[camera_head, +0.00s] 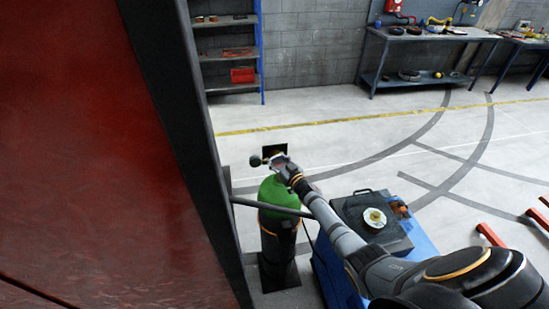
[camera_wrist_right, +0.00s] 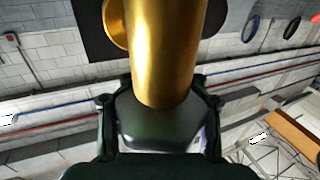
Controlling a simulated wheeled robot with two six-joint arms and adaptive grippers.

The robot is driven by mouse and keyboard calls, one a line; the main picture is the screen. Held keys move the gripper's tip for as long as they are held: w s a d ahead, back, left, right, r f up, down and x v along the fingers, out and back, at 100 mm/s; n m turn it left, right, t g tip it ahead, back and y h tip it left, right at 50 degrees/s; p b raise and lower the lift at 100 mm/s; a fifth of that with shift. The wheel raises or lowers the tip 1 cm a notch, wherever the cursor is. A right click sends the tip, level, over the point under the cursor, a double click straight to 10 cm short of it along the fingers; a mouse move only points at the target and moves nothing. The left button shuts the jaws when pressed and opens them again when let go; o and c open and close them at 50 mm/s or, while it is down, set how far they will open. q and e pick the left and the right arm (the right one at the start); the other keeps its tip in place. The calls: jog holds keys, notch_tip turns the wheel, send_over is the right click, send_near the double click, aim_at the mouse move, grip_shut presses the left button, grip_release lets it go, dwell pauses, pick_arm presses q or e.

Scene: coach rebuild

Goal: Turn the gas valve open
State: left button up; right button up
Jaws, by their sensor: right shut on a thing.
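A gas cylinder with a green shoulder (camera_head: 278,193) and a dark body stands upright at the lower middle of the head view. Its valve is at the top, largely covered by my right gripper (camera_head: 280,163), whose arm reaches in from the lower right. In the right wrist view, the gripper's two fingers stand on either side of a dark knob (camera_wrist_right: 152,125) and are shut on it. A brass valve stem (camera_wrist_right: 168,50) rises from the knob. How far the valve is turned cannot be told. My left gripper is not in view.
A dark red panel with a black post (camera_head: 180,90) fills the left side. A grey bar (camera_head: 265,206) crosses in front of the cylinder. A blue cart with a black case (camera_head: 352,212) stands right of it. Shelves and workbenches (camera_head: 430,34) line the back wall; floor between is clear.

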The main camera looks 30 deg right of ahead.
jog(key=shift+s+d+f, duration=0.1)
jog(key=shift+f, duration=0.05)
jog(key=o, duration=1.3)
jog(key=shift+s+r, duration=0.2)
jog(key=shift+o, duration=0.2)
jog(key=shift+w, duration=0.1)
jog(key=s+d, duration=0.1)
jog(key=s, duration=1)
jog(key=shift+s+d, duration=0.15)
jog(key=shift+s, duration=0.25)
jog(key=shift+o, duration=0.2)
jog(key=shift+f, duration=0.1)
